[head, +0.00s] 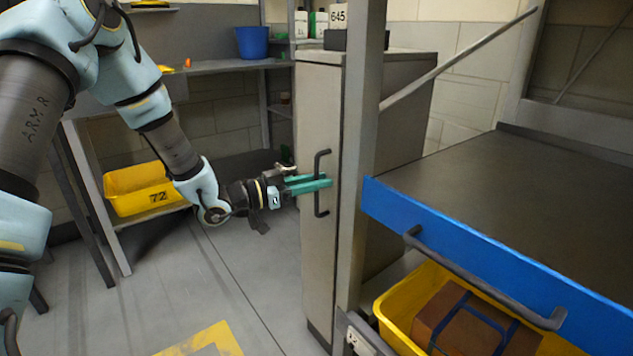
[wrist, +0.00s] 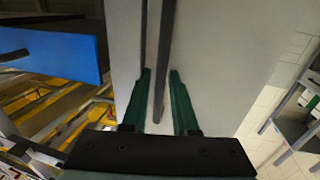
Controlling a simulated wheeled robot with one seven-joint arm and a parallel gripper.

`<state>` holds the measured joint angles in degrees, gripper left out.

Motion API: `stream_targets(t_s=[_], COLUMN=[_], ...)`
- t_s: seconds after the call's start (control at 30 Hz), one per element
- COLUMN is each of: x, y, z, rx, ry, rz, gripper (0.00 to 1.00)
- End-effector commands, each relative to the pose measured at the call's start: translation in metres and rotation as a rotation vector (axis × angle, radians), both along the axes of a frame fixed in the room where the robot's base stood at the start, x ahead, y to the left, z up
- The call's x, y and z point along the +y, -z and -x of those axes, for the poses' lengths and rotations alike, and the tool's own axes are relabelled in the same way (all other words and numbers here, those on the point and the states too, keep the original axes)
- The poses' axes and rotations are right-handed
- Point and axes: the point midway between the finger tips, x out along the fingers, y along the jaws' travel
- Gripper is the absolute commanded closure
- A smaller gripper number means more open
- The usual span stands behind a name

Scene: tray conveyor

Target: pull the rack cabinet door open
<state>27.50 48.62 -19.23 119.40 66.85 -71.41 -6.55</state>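The grey rack cabinet (head: 316,110) stands in the middle of the head view, its narrow front door looking closed. A dark vertical bar handle (head: 321,206) is on the door near its right edge. My gripper (head: 326,181), with green fingers, reaches the handle from the left at mid-height. In the wrist view, the handle bar (wrist: 164,40) runs between the two fingers of my gripper (wrist: 160,73). The fingers are apart, with a visible gap to the bar on the left side; the right finger is closer, and I cannot tell whether it touches.
A grey post stands just right of the door. A blue-edged table (head: 500,262) with a dark handle is at the right, above a yellow bin (head: 388,312) holding a brown box. A shelf with a yellow bin (head: 125,183) is at left. Floor before the cabinet is clear.

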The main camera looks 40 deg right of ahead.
Motion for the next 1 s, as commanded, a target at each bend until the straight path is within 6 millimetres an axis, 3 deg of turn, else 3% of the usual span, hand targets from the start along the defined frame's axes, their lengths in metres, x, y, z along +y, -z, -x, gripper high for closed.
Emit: stream_targets(t_s=[0.2, 0.43, 1.0], x=[0.0, 0.0002, 0.0003], y=[0.0, 0.0, 0.0], z=[-0.0001, 0.0, 0.0005], rx=[0.0, 0.0, 0.0], ry=[0.0, 0.0, 0.001], rz=[0.0, 0.0, 0.0], gripper=[0.74, 1.0, 1.0])
